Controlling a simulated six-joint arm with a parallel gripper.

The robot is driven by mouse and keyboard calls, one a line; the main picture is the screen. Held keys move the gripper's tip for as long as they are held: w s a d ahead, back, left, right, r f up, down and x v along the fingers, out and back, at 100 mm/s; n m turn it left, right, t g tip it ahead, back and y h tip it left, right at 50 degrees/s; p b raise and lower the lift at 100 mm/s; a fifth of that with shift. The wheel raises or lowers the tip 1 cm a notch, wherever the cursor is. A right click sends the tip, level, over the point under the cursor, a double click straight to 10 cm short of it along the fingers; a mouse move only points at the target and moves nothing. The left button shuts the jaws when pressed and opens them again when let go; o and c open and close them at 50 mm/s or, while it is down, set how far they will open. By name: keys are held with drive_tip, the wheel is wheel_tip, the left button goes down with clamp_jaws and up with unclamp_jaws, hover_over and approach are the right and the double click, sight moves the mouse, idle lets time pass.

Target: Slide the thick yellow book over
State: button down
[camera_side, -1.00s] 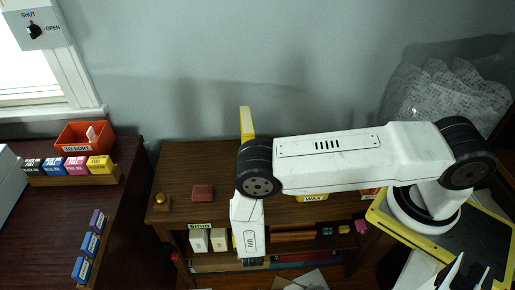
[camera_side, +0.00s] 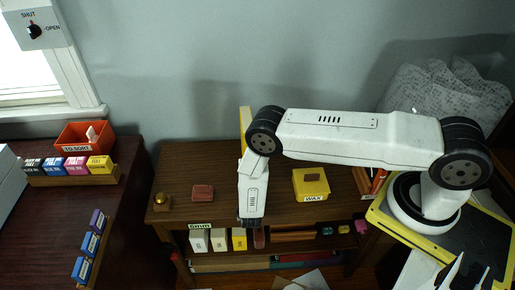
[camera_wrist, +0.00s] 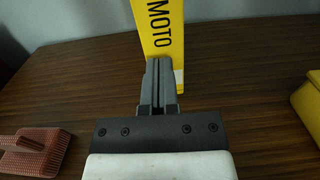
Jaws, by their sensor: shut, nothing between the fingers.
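The thick yellow book (camera_side: 245,118) stands upright at the back of the brown cabinet top, by the wall. In the side view my arm hides most of it. In the wrist view its yellow face (camera_wrist: 163,22) carries the black letters "MOTO". My gripper (camera_wrist: 156,62) is shut and empty, with its fingers pointing at the lower part of the book and overlapping it in the picture. I cannot tell whether the tips touch it. In the side view the fingers are hidden or cannot be made out.
A yellow WAX box (camera_side: 311,184) stands right on the cabinet top (camera_side: 222,160). Wood around the book's base is clear.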

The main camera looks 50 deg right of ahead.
drive_tip(key=shift+w+d, duration=0.1)
idle(0.3)
drive_tip(key=shift+x, duration=1.75)
drive_tip(key=v, duration=1.4)
